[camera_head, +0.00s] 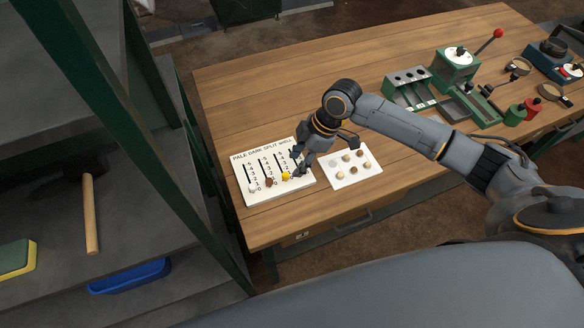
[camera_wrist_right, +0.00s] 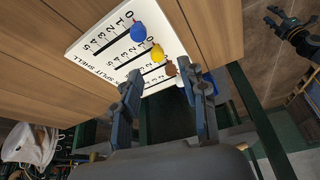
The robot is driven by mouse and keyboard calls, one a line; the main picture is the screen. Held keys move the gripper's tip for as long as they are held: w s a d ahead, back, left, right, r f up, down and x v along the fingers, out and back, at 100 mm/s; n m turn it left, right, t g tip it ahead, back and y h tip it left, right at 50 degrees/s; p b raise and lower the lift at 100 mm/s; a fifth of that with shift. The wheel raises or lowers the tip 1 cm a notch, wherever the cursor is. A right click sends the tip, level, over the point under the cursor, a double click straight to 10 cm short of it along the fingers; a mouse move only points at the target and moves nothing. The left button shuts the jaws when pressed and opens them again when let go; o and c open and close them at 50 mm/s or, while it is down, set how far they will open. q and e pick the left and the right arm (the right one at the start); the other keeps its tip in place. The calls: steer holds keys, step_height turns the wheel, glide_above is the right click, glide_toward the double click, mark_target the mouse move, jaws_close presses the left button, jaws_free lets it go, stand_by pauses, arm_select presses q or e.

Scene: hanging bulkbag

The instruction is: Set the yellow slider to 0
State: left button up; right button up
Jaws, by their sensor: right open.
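A white slider board (camera_head: 243,197) printed "PALE DARK SPLIT SHELL" lies on the near left of the table. Its yellow slider (camera_head: 286,176) sits near the low end of its slot; the exact mark is unclear. My right gripper (camera_head: 298,172) is beside the yellow slider and hides the board's right part. In the wrist view its open fingers (camera_wrist_right: 165,102) are empty, and the yellow slider (camera_wrist_right: 157,53) is apart from them. The blue slider (camera_wrist_right: 138,32), brown slider (camera_wrist_right: 170,70) and white slider (camera_head: 252,187) also stand near low ends. My left gripper (camera_wrist_right: 302,42) shows at the wrist view's edge.
A white card (camera_head: 342,182) with several round pieces lies right of the board. Green machines (camera_head: 455,65) stand at the table's far right. A shelf on the left holds a hammer (camera_head: 91,220), a sponge (camera_head: 17,258) and a blue tray (camera_head: 130,277).

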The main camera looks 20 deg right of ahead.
steer(key=v, duration=0.6)
steer(key=shift+d+r, duration=0.1)
steer(key=shift+r, duration=0.05)
